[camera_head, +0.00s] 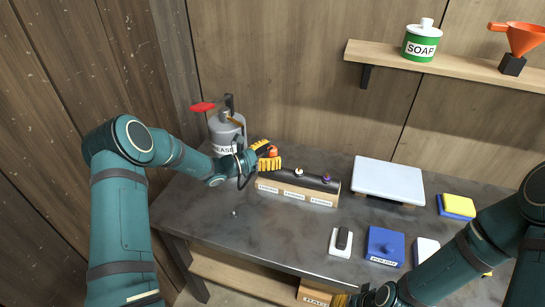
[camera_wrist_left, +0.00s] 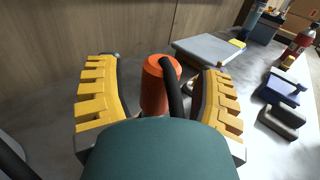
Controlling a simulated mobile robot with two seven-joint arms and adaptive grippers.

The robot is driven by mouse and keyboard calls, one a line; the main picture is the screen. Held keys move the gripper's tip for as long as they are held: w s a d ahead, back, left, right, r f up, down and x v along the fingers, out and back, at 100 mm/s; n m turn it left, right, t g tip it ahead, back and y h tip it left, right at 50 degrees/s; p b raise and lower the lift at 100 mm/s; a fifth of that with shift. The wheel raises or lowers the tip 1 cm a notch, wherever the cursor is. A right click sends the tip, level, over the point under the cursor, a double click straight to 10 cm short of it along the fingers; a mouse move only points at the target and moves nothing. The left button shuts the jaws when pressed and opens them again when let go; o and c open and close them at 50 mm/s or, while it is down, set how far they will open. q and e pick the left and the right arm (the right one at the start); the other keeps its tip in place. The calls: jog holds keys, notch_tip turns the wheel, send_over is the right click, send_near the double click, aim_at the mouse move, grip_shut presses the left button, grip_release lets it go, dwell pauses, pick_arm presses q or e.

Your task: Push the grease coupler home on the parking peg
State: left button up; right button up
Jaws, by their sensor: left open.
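The orange grease coupler (camera_head: 273,151) is at the left end of the dark manifold bar. In the left wrist view the coupler (camera_wrist_left: 156,84) stands roughly upright between the fingers, with a black hose curving at its right side. My left gripper (camera_head: 267,156) is open around it, with a visible gap to the left finger; the right gap is partly covered by the hose. The parking peg cannot be made out, so how far the coupler sits on it is hidden. My right gripper (camera_head: 358,298) shows only partly at the bottom edge.
The grey grease pump (camera_head: 223,133) with a red handle stands behind my left wrist. A pale lidded board (camera_head: 390,181), a blue box (camera_head: 384,246) and a yellow-blue sponge (camera_head: 457,206) lie right. The front-left bench is mostly clear.

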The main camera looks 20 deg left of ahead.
pick_arm(q)
grip_shut()
jog(key=shift+r, duration=0.2)
